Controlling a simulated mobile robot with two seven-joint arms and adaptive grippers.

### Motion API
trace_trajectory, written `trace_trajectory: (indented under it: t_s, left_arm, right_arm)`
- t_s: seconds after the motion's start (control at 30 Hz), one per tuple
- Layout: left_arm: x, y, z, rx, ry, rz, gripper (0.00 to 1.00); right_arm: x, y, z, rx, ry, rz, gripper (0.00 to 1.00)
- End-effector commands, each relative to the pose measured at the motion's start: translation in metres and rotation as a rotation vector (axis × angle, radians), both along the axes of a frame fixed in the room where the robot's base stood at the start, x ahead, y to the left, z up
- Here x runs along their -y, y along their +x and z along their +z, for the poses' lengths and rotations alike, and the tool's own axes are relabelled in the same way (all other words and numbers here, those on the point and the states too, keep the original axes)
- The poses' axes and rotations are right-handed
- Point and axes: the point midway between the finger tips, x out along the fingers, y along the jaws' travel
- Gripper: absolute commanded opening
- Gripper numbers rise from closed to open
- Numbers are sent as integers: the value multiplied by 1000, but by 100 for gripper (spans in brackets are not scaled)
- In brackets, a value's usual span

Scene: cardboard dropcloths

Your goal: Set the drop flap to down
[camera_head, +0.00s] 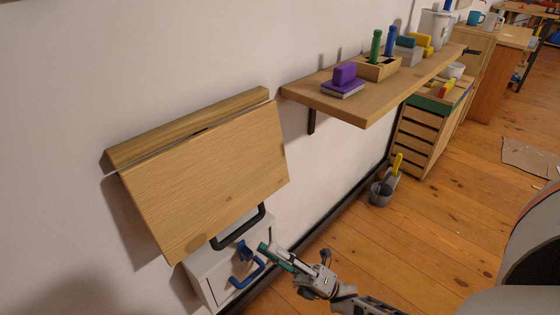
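The drop flap (210,180) is a light wooden board at the left. Its upper edge meets a narrow wooden ledge (190,125) on the wall, with a thin dark gap between them. The flap slopes down and out from the wall, and its shadow falls on the wall at its left. My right gripper (272,253) is low, right of the flap's lower edge and apart from it. It is seen from the side with a green-and-dark finger part; its opening cannot be made out. My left gripper is not in view.
A wooden shelf (370,105) with blocks projects at upper right. Floor at right is mostly clear.

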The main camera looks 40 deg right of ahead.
Motion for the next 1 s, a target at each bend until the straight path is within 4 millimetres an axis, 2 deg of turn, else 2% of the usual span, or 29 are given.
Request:
trace_trajectory:
  t_s: [0.2, 0.53, 0.63, 0.67, 0.77, 1.0]
  left_arm:
    - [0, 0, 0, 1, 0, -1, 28]
    - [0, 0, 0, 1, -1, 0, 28]
    - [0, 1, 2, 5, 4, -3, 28]
    - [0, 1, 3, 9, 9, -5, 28]
    - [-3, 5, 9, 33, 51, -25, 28]
    - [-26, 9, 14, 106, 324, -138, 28]
  right_arm:
    - [9, -15, -14, -1, -1, 0, 29]
    - [10, -17, -16, 0, -1, -1, 29]
    - [10, -18, -14, -6, -3, 8, 3]
    - [10, -19, -13, -13, -5, 16, 0]
    - [10, -24, -3, -62, -17, 74, 0]
    - [7, -48, 41, -350, -54, 284, 0]
